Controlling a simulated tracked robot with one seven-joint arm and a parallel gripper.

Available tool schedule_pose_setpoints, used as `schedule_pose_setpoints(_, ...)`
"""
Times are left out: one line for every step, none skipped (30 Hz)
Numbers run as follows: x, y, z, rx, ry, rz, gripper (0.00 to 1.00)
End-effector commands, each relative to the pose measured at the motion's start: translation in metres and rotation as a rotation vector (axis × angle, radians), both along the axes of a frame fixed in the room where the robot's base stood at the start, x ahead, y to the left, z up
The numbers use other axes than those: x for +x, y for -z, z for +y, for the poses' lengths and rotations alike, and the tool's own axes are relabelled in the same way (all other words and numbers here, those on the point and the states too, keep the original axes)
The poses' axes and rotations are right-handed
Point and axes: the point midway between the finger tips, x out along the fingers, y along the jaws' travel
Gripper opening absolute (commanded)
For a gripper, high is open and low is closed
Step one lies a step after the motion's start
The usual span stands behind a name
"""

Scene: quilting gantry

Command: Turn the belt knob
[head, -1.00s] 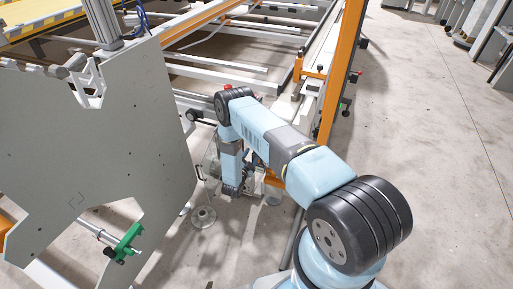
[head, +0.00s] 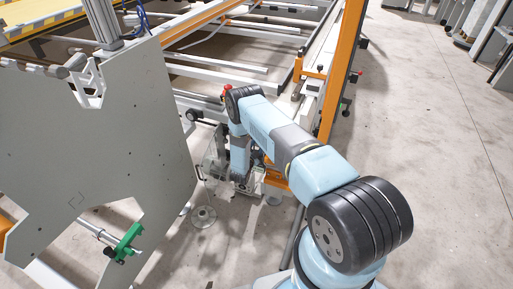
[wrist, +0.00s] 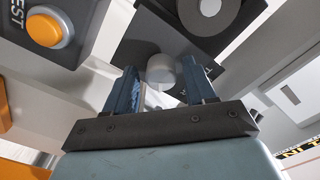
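A pale grey cylindrical knob (wrist: 160,70), likely the belt knob, sticks out from a black housing (wrist: 138,52) in the wrist view. My gripper (wrist: 158,82) is open, its two blue fingers apart on the left and right of the knob in the picture. I cannot tell whether either finger touches it. In the head view my forearm reaches down beside the machine frame, and the knob cannot be made out there.
An orange button (wrist: 46,29) on a dark box is at the wrist view's upper left. A grey round part (wrist: 208,8) is above the knob. In the head view a large grey plate (head: 100,150) stands left of my arm, and an orange post (head: 343,70) stands behind it.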

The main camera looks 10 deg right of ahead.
Motion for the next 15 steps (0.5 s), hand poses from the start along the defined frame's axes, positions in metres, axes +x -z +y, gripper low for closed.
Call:
schedule_pose_setpoints(-0.0001,0.0,0.0001,0.0,0.0,0.0,0.5)
schedule_pose_setpoints(-0.0001,0.0,0.0001,0.0,0.0,0.0,0.47)
schedule_pose_setpoints(-0.0001,0.0,0.0001,0.0,0.0,0.0,0.43)
schedule_pose_setpoints(-0.0001,0.0,0.0001,0.0,0.0,0.0,0.4)
schedule_pose_setpoints(-0.0001,0.0,0.0001,0.0,0.0,0.0,0.37)
schedule_pose_setpoints(-0.0002,0.0,0.0001,0.0,0.0,0.0,0.34)
schedule_pose_setpoints(-0.0002,0.0,0.0001,0.0,0.0,0.0,0.31)
schedule_pose_setpoints(-0.0002,0.0,0.0001,0.0,0.0,0.0,0.28)
schedule_pose_setpoints(-0.0002,0.0001,0.0001,0.0,0.0,0.0,0.24)
schedule_pose_setpoints(-0.0002,0.0001,0.0001,0.0,0.0,0.0,0.21)
schedule_pose_setpoints(-0.0002,0.0001,0.0,0.0,0.0,0.0,0.18)
schedule_pose_setpoints(-0.0003,0.0002,-0.0001,0.0,0.0,0.0,0.14)
schedule_pose_setpoints(-0.0004,0.0002,-0.0002,0.0,0.001,0.001,0.12)
schedule_pose_setpoints(-0.0004,0.0003,-0.0001,0.0,0.001,0.001,0.09)
schedule_pose_setpoints(-0.0005,0.0003,-0.0002,0.0,0.001,0.001,0.05)
